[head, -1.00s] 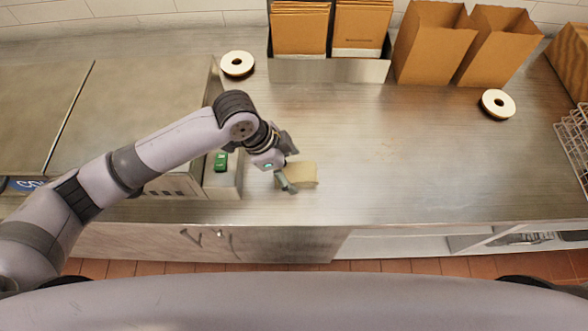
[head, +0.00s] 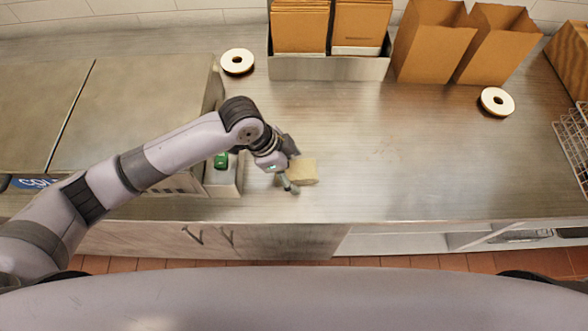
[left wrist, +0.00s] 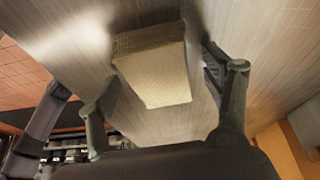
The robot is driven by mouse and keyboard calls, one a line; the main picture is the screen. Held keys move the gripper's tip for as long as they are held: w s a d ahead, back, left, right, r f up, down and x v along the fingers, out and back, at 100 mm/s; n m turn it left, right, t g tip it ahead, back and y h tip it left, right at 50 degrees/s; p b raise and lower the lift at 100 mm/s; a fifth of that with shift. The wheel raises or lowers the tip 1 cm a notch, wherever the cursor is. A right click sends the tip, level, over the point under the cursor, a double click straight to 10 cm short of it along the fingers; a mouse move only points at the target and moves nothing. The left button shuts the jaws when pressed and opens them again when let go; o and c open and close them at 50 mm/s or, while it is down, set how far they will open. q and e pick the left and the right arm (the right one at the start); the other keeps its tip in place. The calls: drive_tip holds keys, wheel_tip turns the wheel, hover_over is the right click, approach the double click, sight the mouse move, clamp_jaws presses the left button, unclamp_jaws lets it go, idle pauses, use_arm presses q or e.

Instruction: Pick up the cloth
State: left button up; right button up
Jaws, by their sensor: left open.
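The cloth (head: 303,171) is a small tan folded rectangle lying on the steel counter, right of my left gripper in the head view. In the left wrist view the cloth (left wrist: 153,66) shows its woven texture and layered edge between the two fingers. My left gripper (head: 291,167) is open at the cloth's left side, one finger behind it and one in front. The left gripper also shows in the left wrist view (left wrist: 160,95), with its fingers apart on either side of the cloth. Whether a finger touches the cloth I cannot tell. My right gripper is not in view.
A steel appliance (head: 140,110) with a green switch (head: 221,160) stands left of the gripper. A wire basket (head: 576,145) is at right. The middle counter (head: 420,160) is clear.

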sight(292, 170)
use_arm(q)
drive_tip(key=c, duration=0.6)
drive_tip(key=shift+s+f, duration=0.25)
drive_tip(key=c, duration=0.5)
drive_tip(key=shift+c, duration=0.2)
drive_tip(key=shift+r+b, duration=0.15)
drive_tip(key=shift+b, duration=0.25)
wheel_tip(292, 170, up, 21)
drive_tip(key=b, duration=0.2)
drive_tip(key=shift+w, duration=0.25)
